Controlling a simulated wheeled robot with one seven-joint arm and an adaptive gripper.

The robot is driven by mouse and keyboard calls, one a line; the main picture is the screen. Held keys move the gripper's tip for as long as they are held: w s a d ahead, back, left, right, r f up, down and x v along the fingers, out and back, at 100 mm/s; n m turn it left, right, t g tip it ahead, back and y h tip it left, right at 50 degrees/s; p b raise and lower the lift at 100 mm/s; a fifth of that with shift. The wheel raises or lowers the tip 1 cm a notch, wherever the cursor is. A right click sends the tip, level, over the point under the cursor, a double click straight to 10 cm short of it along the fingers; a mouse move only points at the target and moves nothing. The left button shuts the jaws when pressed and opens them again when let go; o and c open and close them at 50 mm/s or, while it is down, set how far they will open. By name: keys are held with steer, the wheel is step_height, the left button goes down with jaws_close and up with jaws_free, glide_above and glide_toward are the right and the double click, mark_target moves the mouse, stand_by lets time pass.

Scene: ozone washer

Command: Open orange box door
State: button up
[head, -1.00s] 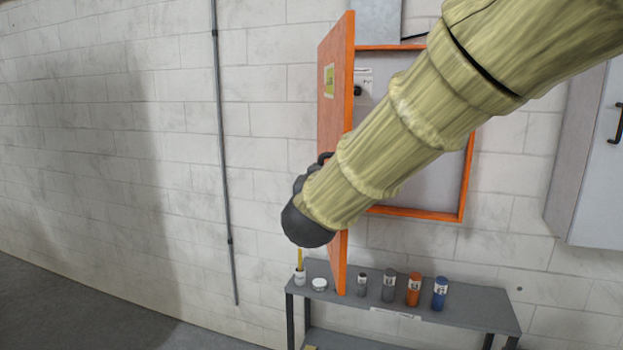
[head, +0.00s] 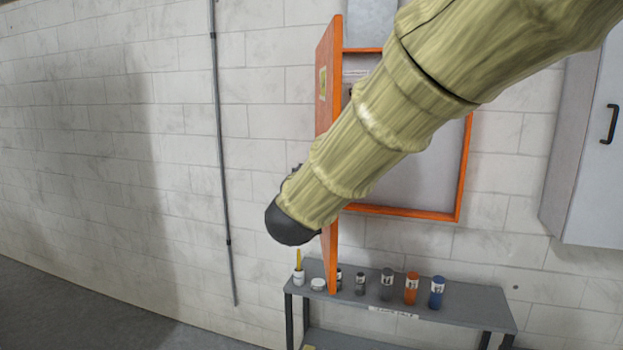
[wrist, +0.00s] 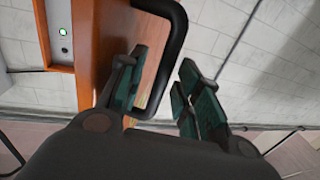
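The orange box door (head: 328,60) stands swung out from its orange-framed box (head: 400,210) on the wall, seen nearly edge-on. In the wrist view the door (wrist: 100,50) shows as an orange panel, with a black loop handle (wrist: 178,45) on it. My gripper (wrist: 165,68) has its two green-padded fingers apart, one on each side of the handle bar. The fingers do not look clamped on the bar. In the head view my arm covers part of the door and box, and the gripper is mostly hidden.
A grey shelf table (head: 460,312) below the box holds several small bottles and a cup. A grey wall cabinet (head: 585,150) hangs at the right. A thin vertical pipe (head: 221,150) runs down the wall at the left. The wall left of it is clear.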

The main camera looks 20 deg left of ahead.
steer(key=v, duration=0.7)
steer(key=shift+s, duration=0.25)
